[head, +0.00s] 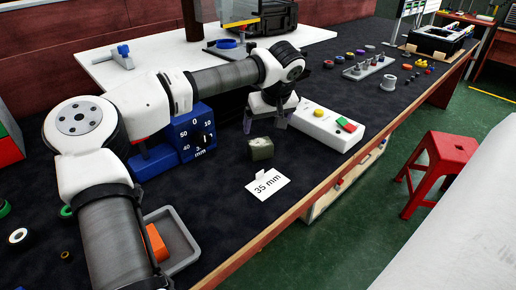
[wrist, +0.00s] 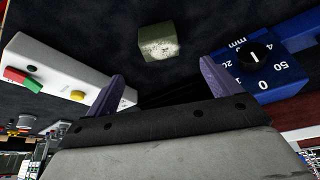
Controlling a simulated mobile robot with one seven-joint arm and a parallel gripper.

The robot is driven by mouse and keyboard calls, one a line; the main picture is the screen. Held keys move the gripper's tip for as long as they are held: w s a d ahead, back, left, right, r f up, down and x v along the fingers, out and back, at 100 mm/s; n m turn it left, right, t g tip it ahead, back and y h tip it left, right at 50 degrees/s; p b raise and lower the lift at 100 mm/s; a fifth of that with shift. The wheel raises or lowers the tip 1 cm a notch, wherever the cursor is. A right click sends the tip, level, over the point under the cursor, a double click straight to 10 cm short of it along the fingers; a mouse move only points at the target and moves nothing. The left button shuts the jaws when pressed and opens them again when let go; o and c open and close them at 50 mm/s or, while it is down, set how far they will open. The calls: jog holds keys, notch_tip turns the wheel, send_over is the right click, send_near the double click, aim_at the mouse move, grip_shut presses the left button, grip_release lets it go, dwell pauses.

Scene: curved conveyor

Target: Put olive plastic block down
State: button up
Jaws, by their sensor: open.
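The olive plastic block (head: 260,148) stands on the dark table mat, just behind the white "35 mm" card (head: 267,186). The block also shows in the wrist view (wrist: 158,41), beyond my fingertips, with a pale worn patch on one face. My gripper (head: 265,118) is open and empty. In the wrist view its two purple fingers (wrist: 161,85) are spread apart, with bare mat between them. The block is apart from the fingers, and nothing visible touches it.
A blue dial box (head: 195,133) stands left of the block. A white button box (head: 325,127) stands to its right. A grey tray (head: 178,238) with an orange block (head: 156,242) is near the front left. The table's wooden edge (head: 290,212) runs close by on the right.

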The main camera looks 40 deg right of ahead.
aim_at(261, 143)
jog(key=p+x, duration=0.1)
jog(key=x, duration=1.1)
jog(key=shift+f, duration=0.3)
jog(key=c, duration=1.2)
jog(key=shift+r, duration=0.15)
notch_tip(261, 143, up, 28)
jog(key=shift+f+p, duration=0.1)
jog(key=shift+p, duration=0.3)
